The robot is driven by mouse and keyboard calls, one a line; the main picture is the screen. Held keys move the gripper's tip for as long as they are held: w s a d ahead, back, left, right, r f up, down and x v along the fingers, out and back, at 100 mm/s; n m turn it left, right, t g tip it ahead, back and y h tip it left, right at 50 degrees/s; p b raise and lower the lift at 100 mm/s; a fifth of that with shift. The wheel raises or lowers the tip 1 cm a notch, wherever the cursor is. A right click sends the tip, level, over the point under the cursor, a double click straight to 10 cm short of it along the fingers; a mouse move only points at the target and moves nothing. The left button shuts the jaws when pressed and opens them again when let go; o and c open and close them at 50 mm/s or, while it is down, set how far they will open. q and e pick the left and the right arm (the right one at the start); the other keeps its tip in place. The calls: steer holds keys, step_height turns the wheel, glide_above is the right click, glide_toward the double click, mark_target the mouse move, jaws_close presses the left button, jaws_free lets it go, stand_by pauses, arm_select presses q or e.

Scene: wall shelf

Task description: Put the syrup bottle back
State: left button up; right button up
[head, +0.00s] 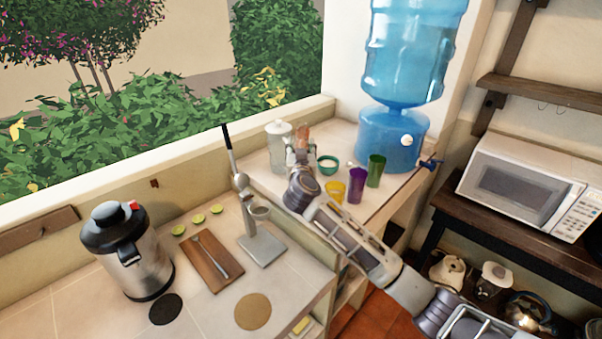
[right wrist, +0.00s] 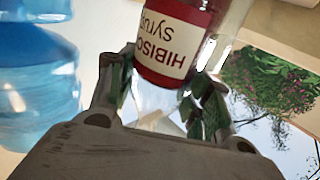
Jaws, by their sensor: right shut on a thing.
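The syrup bottle (right wrist: 172,38), with a dark red body and a pale label reading "Hibisc… Syrup", shows upside down in the right wrist view. My right gripper (right wrist: 165,95) is shut on it, with a finger on each side. In the head view my right gripper (head: 301,150) is over the far counter by the window, and a reddish-brown part of the bottle (head: 303,132) shows just above it. The bottle's lower part is hidden by the gripper there. I cannot tell whether the bottle touches the counter. My left gripper is not in view.
A glass jar (head: 279,145) stands left of the gripper. The blue water dispenser (head: 390,138) is behind. A wooden wall shelf (head: 540,93) hangs above the microwave (head: 528,186).

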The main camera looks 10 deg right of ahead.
steer(key=shift+f, duration=1.2)
steer(key=shift+f, duration=2.45)
steer(key=o, duration=1.4)
steer(key=shift+f, duration=0.15)
steer(key=shift+b, duration=0.3)
steer(key=shift+s+a, duration=0.4)
steer(key=shift+s, duration=1.55)
steer(key=shift+s+a, duration=0.4)
steer(key=shift+s, duration=1.6)
steer(key=shift+s+a, duration=0.4)
steer(key=shift+s, duration=1.55)
